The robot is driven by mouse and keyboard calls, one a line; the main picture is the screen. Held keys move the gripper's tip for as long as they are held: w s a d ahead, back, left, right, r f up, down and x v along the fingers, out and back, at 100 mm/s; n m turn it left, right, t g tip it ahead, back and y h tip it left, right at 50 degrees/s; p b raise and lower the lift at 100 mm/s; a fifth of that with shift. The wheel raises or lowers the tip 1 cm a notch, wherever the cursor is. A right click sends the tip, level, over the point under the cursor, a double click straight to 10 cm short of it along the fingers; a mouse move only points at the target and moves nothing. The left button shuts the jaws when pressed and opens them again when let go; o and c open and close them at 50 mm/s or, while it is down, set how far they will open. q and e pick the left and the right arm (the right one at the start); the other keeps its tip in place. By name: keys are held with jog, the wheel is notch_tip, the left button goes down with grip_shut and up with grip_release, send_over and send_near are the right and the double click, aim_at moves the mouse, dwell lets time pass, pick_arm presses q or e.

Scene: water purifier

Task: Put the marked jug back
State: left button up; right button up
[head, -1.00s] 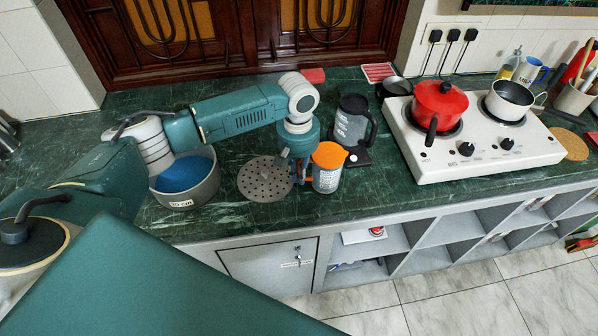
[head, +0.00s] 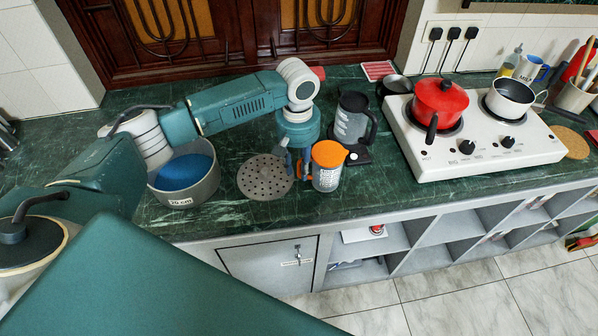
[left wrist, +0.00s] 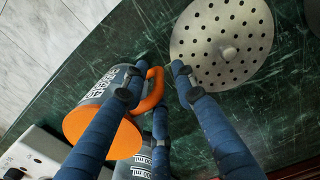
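A grey jug with dark printed marks and an orange top (head: 328,166) stands on the green counter. In the left wrist view this jug (left wrist: 97,112) appears tilted by the camera angle, with its orange handle (left wrist: 154,90) toward my fingers. My left gripper (head: 296,174) is just left of the jug in the head view. Its blue fingers (left wrist: 158,67) are apart, with the handle between them; I cannot tell whether they touch it. A dark jug (head: 351,118), also with printed marks, stands on a black base behind. My right gripper is not in view.
A round perforated metal plate (head: 265,178) lies left of the jug. A grey pot with blue inside (head: 185,176) stands further left. A white stove (head: 478,150) with a red pot (head: 440,103) is at right. The counter's front edge is close to the jug.

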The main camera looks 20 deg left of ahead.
pick_arm(q)
notch_tip(320, 180, up, 10)
jog(key=shift+f+b, duration=0.25)
jog(key=shift+b, duration=0.45)
jog(key=shift+a, duration=0.1)
